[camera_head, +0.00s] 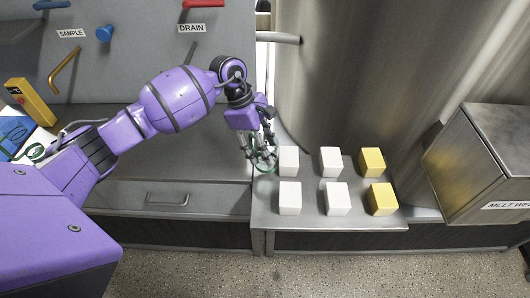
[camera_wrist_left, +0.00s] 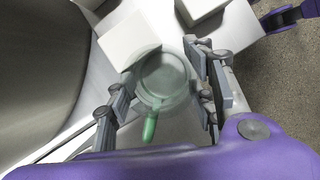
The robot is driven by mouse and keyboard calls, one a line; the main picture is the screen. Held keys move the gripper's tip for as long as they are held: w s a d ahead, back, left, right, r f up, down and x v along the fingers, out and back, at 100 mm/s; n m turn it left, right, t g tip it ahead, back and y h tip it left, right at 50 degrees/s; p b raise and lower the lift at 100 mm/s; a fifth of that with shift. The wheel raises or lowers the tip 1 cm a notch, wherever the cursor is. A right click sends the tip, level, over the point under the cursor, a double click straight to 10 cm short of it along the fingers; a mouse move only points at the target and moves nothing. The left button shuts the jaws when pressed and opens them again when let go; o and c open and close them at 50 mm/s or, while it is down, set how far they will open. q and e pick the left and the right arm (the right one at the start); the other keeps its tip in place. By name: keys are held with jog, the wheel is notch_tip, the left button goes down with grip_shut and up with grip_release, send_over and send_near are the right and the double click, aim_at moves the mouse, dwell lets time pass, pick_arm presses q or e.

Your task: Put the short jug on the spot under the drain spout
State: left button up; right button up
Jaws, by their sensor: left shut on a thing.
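The short jug (camera_head: 266,165) is a see-through, greenish round vessel. It shows from above in the left wrist view (camera_wrist_left: 165,78), with its green handle pointing toward the wrist. My left gripper (camera_head: 261,150) is shut on the jug, with its fingers on either side of it. The jug is by the left edge of the steel table with the blocks; I cannot tell whether it touches the table.
A brass spout (camera_head: 64,70) is under the SAMPLE label. A large steel vessel (camera_head: 340,70) rises behind the blocks. The grey counter (camera_head: 190,160) has clear room below my forearm.

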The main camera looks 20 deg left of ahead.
pick_arm(q)
jog(key=shift+f, duration=1.3)
jog(key=shift+s+f, duration=0.1)
jog(key=shift+f, duration=0.1)
jog(key=o, duration=0.8)
jog(key=shift+f, duration=0.1)
jog(key=o, duration=0.5)
